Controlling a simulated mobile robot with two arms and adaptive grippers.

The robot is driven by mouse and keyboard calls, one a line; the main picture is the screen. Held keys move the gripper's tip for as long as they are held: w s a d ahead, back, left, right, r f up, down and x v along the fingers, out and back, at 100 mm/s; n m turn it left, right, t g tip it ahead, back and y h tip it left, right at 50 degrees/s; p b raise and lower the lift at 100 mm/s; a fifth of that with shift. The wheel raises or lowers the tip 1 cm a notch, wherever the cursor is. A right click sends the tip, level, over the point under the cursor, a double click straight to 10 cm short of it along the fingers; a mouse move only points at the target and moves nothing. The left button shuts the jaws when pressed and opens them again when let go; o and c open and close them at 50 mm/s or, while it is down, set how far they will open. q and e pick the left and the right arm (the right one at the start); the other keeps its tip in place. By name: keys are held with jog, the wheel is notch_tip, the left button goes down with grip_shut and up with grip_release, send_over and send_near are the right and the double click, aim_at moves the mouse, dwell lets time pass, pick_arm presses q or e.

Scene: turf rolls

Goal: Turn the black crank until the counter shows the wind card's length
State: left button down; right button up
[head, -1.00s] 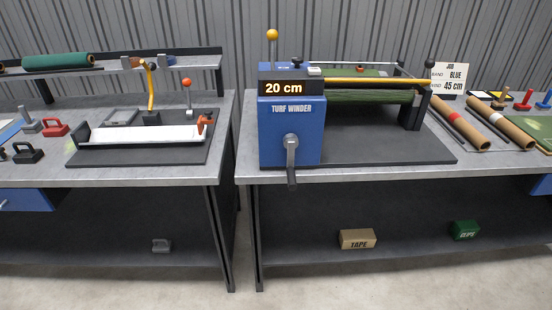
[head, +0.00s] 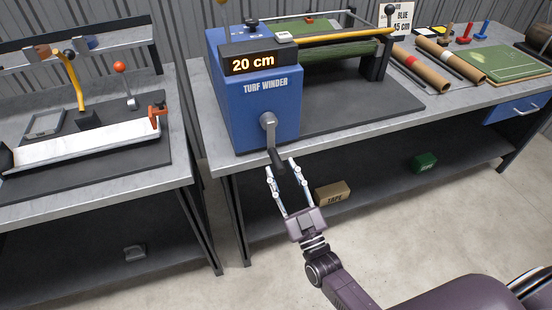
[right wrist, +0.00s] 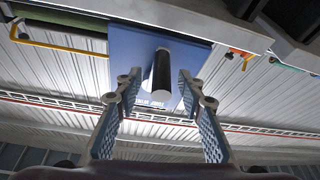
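The blue turf winder (head: 262,108) stands on the bench. Its counter (head: 252,63) reads 20 cm. The crank (head: 268,124) on its front hangs down, with the black handle (head: 276,157) at the lower end. The job card (head: 399,20) behind shows BLUE and 45 cm, partly cut off at the top. My right gripper (head: 281,168) is open just below the handle, its fingertips on either side of the handle's end. In the right wrist view the black handle (right wrist: 160,72) shows between the spread fingers, with gaps on both sides. My left gripper is out of view.
The grey bench top (head: 215,160) has its front edge just beside my right gripper. A tape box (head: 332,194) and a green box (head: 425,162) lie on the lower shelf. A second bench with a white trough (head: 80,143) stands to the left, across a narrow gap.

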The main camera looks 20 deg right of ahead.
aim_at(277, 163)
jog(key=x, duration=0.2)
jog(key=shift+w+a+r, duration=0.1)
jog(key=shift+w+a, duration=0.05)
jog(key=shift+w, duration=0.2)
jog(key=shift+w+r, duration=0.1)
jog(key=shift+w, duration=0.15)
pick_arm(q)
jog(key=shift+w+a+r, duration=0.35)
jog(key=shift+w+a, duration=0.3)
pick_arm(e)
jog(key=shift+w, duration=0.1)
grip_shut()
